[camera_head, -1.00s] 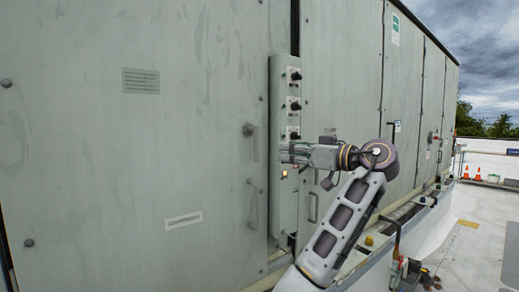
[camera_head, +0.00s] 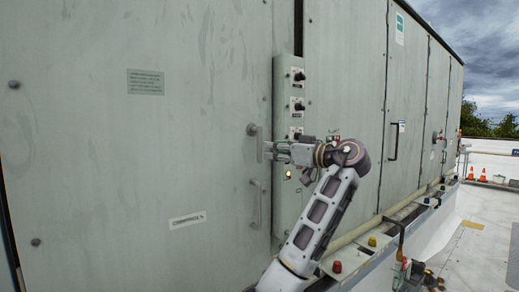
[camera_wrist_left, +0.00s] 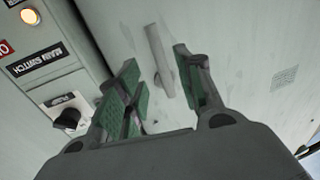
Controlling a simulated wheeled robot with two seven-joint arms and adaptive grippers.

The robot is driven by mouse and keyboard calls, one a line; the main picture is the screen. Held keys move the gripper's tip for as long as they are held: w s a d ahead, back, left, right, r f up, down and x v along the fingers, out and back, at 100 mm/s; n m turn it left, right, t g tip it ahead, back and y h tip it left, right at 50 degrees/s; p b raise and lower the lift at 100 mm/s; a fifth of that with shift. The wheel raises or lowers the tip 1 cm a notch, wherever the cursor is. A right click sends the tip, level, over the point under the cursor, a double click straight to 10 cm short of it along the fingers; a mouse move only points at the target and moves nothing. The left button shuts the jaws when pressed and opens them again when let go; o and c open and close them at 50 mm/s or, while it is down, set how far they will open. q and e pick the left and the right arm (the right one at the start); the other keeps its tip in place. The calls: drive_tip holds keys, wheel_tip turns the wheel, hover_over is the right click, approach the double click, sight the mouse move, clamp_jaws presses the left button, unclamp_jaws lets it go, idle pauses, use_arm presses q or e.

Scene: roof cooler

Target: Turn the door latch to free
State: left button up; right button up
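The door latch (camera_head: 260,145) is a grey bar hanging down from a round pivot on the large grey-green door (camera_head: 120,150). My left gripper (camera_head: 268,151) is at the latch, level with its lower part, coming in from the right. In the left wrist view, the gripper (camera_wrist_left: 157,68) is open, with green-padded fingers spread apart. The latch bar (camera_wrist_left: 156,45) shows in the gap between the fingertips. I cannot tell whether either finger touches it. My right gripper is not in view.
A fixed pull handle (camera_head: 257,205) sits on the door just below the latch. A narrow control panel (camera_head: 286,112) with black knobs and a lit lamp stands right beside the door edge, close to my gripper. Ledge and pipework (camera_head: 372,242) run along the base at right.

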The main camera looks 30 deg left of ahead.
sight(261, 148)
use_arm(q)
drive_tip(key=shift+w+a, duration=0.25)
drive_tip(key=shift+a, duration=0.9)
drive_tip(key=shift+w+a, duration=0.2)
drive_tip(key=shift+a, duration=1)
drive_tip(key=shift+w+a, duration=0.25)
drive_tip(key=shift+a, duration=0.9)
clamp_jaws()
